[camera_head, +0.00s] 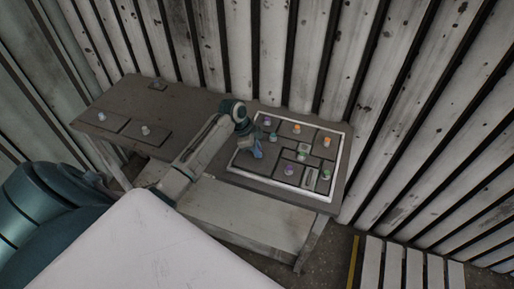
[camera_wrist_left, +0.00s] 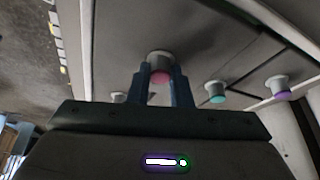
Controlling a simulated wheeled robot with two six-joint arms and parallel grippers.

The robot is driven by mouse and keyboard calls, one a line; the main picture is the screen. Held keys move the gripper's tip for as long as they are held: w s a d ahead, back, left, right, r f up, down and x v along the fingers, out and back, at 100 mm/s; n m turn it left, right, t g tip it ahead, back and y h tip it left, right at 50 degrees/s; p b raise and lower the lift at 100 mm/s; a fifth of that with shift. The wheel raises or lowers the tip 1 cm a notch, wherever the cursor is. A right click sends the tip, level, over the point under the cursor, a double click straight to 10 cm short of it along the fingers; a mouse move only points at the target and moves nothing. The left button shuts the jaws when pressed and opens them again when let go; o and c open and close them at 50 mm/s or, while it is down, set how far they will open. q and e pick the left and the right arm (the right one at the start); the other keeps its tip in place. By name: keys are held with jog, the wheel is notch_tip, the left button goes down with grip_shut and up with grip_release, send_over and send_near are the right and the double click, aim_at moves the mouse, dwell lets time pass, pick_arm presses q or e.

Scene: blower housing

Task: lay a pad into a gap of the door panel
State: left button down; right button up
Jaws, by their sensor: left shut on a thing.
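The door panel (camera_head: 341,168) is a white-rimmed frame on the right of the table, filled with grey pads that carry coloured knobs. My left gripper (camera_head: 257,152) is over the left part of the panel. In the left wrist view my left gripper (camera_wrist_left: 160,92) is shut on a pale knob with a pink end (camera_wrist_left: 160,62). The knob stands on a flat grey pad (camera_wrist_left: 195,40). Dark seams run beside this pad; whether it sits fully flush is not clear. My right gripper is not in view.
Two loose dark pads with knobs (camera_head: 102,117) (camera_head: 146,131) lie on the left of the table (camera_head: 185,100). A corrugated wall (camera_head: 300,60) stands close behind. A slatted pallet (camera_head: 415,268) is on the floor at right.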

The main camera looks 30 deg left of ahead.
pick_arm(q)
jog(key=shift+f, duration=0.3)
dwell(0.5)
dwell(0.3)
jog(key=c, duration=0.7)
grip_release()
jog(key=shift+c, duration=0.2)
notch_tip(320, 180, up, 3)
jog(key=shift+f+p, duration=0.1)
jog(key=shift+p, duration=1)
jog(key=shift+r, duration=2.1)
